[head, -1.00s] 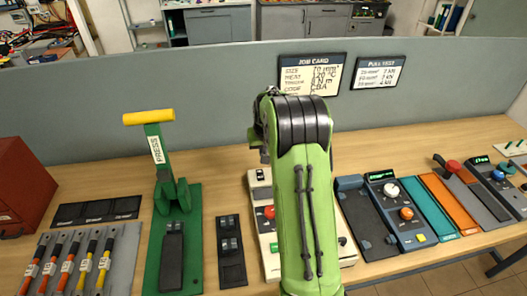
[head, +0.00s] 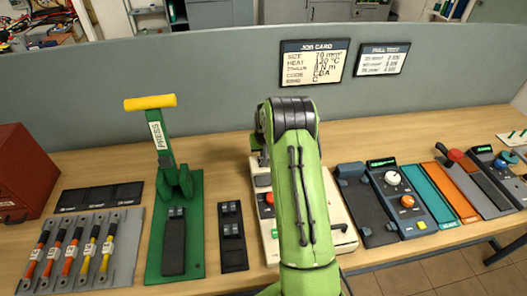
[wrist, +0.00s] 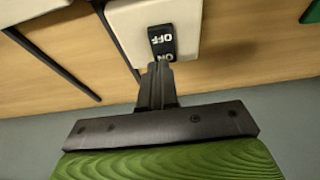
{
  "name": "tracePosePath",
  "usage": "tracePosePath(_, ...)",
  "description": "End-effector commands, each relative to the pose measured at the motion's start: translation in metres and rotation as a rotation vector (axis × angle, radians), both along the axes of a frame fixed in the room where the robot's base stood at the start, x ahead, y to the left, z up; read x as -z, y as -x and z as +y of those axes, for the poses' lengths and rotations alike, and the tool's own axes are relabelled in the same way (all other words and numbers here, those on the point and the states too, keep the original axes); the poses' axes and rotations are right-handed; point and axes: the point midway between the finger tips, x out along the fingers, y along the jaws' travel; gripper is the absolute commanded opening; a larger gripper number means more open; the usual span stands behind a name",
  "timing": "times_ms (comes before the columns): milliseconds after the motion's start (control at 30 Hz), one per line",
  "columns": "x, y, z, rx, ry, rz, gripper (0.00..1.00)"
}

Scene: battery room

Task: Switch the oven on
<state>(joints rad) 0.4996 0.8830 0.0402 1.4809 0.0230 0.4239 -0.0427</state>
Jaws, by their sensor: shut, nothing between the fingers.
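A cream box with a black rocker switch (wrist: 161,42) marked ON and OFF fills the top of the wrist view; its cream face (wrist: 125,30) surrounds the switch. My gripper (wrist: 158,72) is shut and empty, its fingertips at the ON end of the rocker. Whether they touch or press it I cannot tell. In the head view a cream unit (head: 342,215) with a red button (head: 269,198) stands mid-bench, largely hidden behind my green arm. It seems to be the same box; no oven label is readable. My gripper is hidden there.
A green press (head: 174,228) with a yellow handle and a black switch plate (head: 232,238) stand left of the cream unit. Blue-grey devices (head: 408,205) with knobs stand to its right. A grey partition (head: 200,90) with a job card (head: 314,62) closes the bench's back.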

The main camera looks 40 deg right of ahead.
Motion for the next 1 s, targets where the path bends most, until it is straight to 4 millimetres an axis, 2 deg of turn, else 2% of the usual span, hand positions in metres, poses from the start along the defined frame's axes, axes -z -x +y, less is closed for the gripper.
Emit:
tracePosePath(67, 0.01, -0.002, -0.001, -0.001, 0.001, -0.001, 0.0)
tracePosePath(367, 0.007, 0.001, 0.001, 0.0, -0.003, 0.005, 0.0)
tracePosePath(700, 0.005, 0.015, 0.008, 0.0, -0.006, 0.009, 0.0)
tracePosePath(1000, -0.001, 0.014, 0.008, 0.0, -0.004, 0.006, 0.0)
